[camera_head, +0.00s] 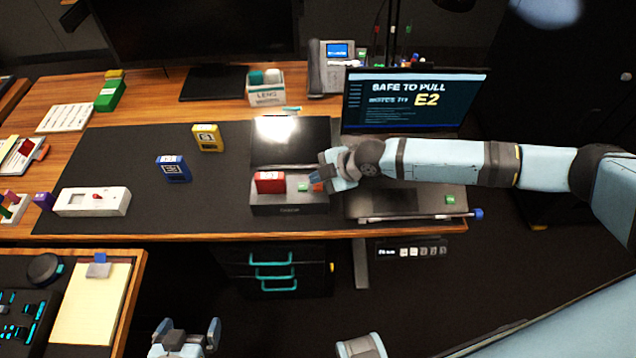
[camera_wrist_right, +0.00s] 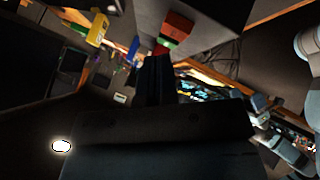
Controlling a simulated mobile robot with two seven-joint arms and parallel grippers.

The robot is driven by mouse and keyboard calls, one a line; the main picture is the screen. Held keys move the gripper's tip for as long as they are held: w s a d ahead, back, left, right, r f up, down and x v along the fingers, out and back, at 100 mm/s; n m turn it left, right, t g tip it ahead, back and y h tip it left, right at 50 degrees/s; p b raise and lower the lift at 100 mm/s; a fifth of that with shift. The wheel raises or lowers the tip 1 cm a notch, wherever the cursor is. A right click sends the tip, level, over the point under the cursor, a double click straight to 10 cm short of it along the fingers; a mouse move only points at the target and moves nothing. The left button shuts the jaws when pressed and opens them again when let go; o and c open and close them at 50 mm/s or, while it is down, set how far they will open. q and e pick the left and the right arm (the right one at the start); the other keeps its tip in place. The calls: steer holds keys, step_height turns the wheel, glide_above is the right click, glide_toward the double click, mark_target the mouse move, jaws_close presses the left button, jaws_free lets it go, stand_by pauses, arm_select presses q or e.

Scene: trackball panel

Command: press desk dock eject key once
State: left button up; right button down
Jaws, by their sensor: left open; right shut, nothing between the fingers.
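The desk dock (camera_head: 288,209) is a low black box on the dark desk mat. A red block (camera_head: 270,182) stands upright on its left part. A small green key (camera_head: 303,183) shows on its right part, with an orange-red patch beside it, partly hidden by my gripper. My right gripper (camera_head: 322,178) is shut and empty at the dock's right end; I cannot tell whether it touches a key. The right wrist view shows its dark fingers (camera_wrist_right: 153,75) below a red block (camera_wrist_right: 178,24). My left gripper (camera_head: 186,336) is open and empty, low in front of the desk.
A screen (camera_head: 415,101) behind my right arm reads "SAFE TO PULL" and "E2".

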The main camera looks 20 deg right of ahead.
mark_target(318, 187)
step_height(318, 187, up, 5)
steer(key=p, duration=0.4)
stand_by(0.5)
stand_by(0.4)
